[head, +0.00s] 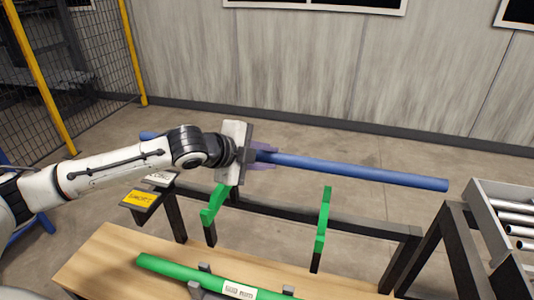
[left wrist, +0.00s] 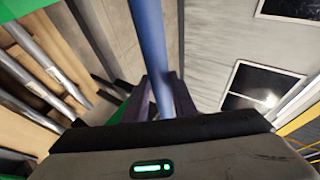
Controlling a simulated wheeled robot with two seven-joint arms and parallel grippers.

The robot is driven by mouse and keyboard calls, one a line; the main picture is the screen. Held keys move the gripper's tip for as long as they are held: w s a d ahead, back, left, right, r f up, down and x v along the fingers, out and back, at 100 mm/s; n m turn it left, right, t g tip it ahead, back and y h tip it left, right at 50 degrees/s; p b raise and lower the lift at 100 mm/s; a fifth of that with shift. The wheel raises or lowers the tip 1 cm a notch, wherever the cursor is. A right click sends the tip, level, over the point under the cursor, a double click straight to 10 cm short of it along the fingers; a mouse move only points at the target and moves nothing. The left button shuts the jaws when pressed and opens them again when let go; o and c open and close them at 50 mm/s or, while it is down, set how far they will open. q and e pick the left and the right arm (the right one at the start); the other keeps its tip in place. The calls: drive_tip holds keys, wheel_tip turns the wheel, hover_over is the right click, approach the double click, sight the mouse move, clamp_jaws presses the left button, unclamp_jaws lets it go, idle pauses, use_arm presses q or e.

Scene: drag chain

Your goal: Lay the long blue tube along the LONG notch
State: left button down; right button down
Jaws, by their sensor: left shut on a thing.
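The long blue tube (head: 360,172) is held in the air by my left gripper (head: 264,158), which is shut on it. Most of the tube sticks out to the right, tilted slightly down, and a short end shows left of my wrist. In the left wrist view the tube (left wrist: 150,50) runs away between the fingers (left wrist: 158,100). Below the tube, two green notched holders (head: 323,222) and (head: 214,205) stand on a dark frame behind the table. A yellow sign reading SHORT (head: 141,198) is at the left; a white sign (head: 160,179) beside it is partly hidden. My right gripper is not in view.
A green tube (head: 190,275) with a white label lies on dark supports on the wooden table (head: 110,250) in front. A tray of metal tubes (head: 515,218) stands at the right. A mesh fence with yellow posts (head: 133,50) is at the left. The air around the blue tube is clear.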

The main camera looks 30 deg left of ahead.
use_arm(q)
drive_tip(key=shift+f, duration=0.25)
wheel_tip(320, 180, down, 8)
drive_tip(key=b, duration=0.6)
drive_tip(key=shift+b, duration=0.3)
drive_tip(key=shift+f, duration=0.1)
drive_tip(key=c, duration=1.4)
unclamp_jaws()
drive_tip(key=v, duration=1)
drive_tip(key=shift+s, duration=0.1)
